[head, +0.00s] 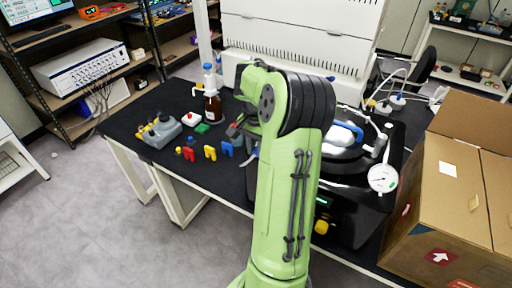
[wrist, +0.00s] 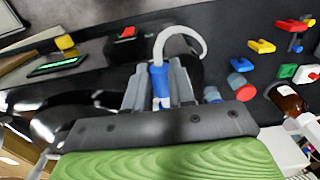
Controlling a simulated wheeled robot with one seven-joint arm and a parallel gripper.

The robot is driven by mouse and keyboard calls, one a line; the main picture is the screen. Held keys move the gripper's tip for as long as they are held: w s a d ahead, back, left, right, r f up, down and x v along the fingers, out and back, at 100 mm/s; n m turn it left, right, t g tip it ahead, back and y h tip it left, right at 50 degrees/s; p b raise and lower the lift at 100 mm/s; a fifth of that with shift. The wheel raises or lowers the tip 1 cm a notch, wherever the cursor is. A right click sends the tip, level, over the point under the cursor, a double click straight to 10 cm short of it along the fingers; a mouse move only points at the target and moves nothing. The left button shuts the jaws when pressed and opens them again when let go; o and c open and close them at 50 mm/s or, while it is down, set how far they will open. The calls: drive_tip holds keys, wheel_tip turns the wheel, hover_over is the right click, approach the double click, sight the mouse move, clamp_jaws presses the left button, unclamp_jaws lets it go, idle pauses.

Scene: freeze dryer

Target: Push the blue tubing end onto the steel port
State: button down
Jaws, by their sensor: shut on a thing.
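In the wrist view my gripper (wrist: 160,76) is shut on the blue tubing end (wrist: 158,84), held upright between the two grey fingers. A pale hose (wrist: 182,34) curves from its top over to the right. In the head view my green arm hides most of the gripper, and the held end cannot be made out there. The black freeze dryer (head: 350,218) stands on the bench right of my arm, with a shiny steel top and a blue part (head: 347,131) on it. I cannot single out the steel port in either view.
Coloured clips (head: 210,153), a grey block with yellow knobs (head: 160,131) and a brown bottle (head: 213,106) stand on the bench (head: 140,110) to the left. A round dial gauge (head: 382,178) is on the dryer's right. An open cardboard box (head: 440,205) stands at the right.

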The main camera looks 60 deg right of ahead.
drive_tip(key=shift+w+d+r+p, duration=0.1)
drive_tip(key=shift+w+d+p, duration=0.05)
drive_tip(key=shift+d+p, duration=1)
idle(1.3)
drive_tip(key=c, duration=0.9)
unclamp_jaws()
drive_tip(key=shift+d, duration=0.25)
wheel_tip(320, 180, up, 16)
drive_tip(key=p, duration=0.3)
drive_tip(key=shift+f, duration=0.2)
